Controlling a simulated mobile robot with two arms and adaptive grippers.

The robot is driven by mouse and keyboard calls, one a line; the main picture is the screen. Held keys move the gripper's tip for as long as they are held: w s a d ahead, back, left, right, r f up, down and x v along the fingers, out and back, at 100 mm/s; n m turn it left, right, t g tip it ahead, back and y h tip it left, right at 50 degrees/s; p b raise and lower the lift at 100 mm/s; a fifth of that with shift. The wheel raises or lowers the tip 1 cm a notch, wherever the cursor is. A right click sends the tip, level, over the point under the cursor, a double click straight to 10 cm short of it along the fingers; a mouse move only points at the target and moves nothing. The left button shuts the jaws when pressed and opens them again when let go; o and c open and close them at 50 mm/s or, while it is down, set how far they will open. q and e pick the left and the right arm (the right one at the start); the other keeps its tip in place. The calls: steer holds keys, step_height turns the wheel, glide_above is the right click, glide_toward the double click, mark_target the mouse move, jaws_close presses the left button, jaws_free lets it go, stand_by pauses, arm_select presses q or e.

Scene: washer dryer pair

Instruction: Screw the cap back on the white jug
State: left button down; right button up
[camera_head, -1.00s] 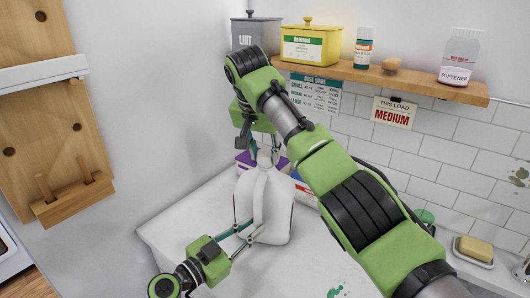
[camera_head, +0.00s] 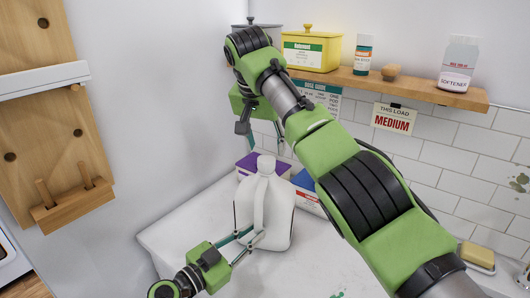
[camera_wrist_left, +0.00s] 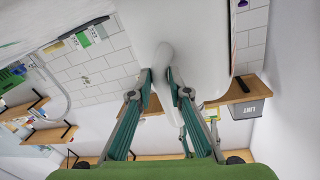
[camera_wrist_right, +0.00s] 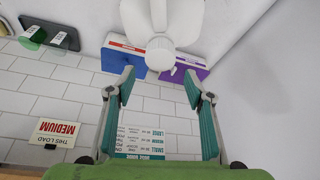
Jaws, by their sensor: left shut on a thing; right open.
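The white jug (camera_head: 248,212) stands upright on the white top at the corner. A pale cap (camera_head: 266,164) sits on its neck and also shows in the right wrist view (camera_wrist_right: 160,54); I cannot tell how tight it is. My left gripper (camera_head: 252,238) is shut on the jug's handle, seen between the fingers in the left wrist view (camera_wrist_left: 163,66). My right gripper (camera_head: 262,140) is open and empty, above the cap and apart from it. In the right wrist view the jug top lies beyond the spread fingertips (camera_wrist_right: 160,85).
Purple (camera_head: 247,164) and blue-and-red (camera_head: 305,190) boxes stand behind the jug by the tiled wall. A wooden shelf (camera_head: 420,92) above holds a yellow tin (camera_head: 310,52) and bottles. A soap dish (camera_head: 477,257) is at right. The white top (camera_head: 185,232) is clear left of the jug.

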steer(key=shift+o, duration=0.4)
steer(key=o, duration=0.5)
steer(key=shift+r, duration=0.1)
steer(key=d+v, duration=0.1)
steer(key=v, duration=0.6)
steer(key=shift+a+r, duration=0.2)
steer(key=shift+a, duration=0.35)
steer(key=shift+s, duration=0.1)
arm_select(q)
steer(key=c, duration=1.8)
jaws_free()
steer(key=v, duration=1.2)
